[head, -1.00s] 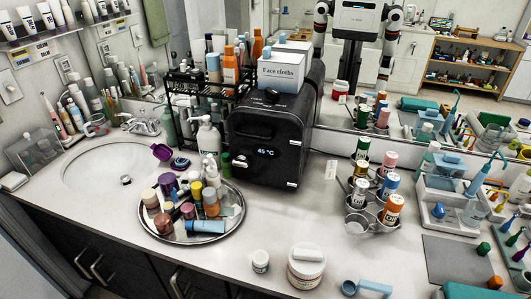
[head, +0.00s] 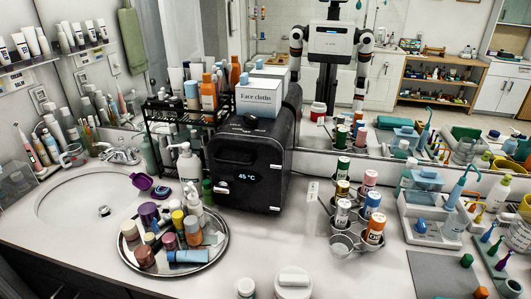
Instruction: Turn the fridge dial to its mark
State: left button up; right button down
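The mini fridge (head: 249,192) is a black box standing on the counter against the mirror, its door closed. Its front display (head: 247,177) reads 45 °C. A dark round knob (head: 250,119) shows on its top near the front edge, which looks like the dial; its mark is too small to make out. A box labelled "Face cloths" (head: 258,102) sits on the fridge top just behind the knob. Neither of my grippers is in view. My own body shows only as a reflection in the mirror, with both arms hanging at its sides.
A round metal tray (head: 218,254) crowded with bottles stands in front of the fridge at left. A black wire rack (head: 165,125) of bottles is beside it. A can holder (head: 343,243) is to the right. The sink (head: 80,199) is at far left. Bare counter lies right of the fridge.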

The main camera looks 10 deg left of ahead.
aim_at(251, 121)
jog(key=l+u, duration=0.3)
jog(key=l, duration=0.2)
jog(key=k+l+u, duration=0.1)
jog(key=l+u, duration=0.2)
jog(key=l, duration=0.15)
jog(key=k+l+u, duration=0.1)
jog(key=l+u, duration=0.25)
jog(key=l, duration=0.15)
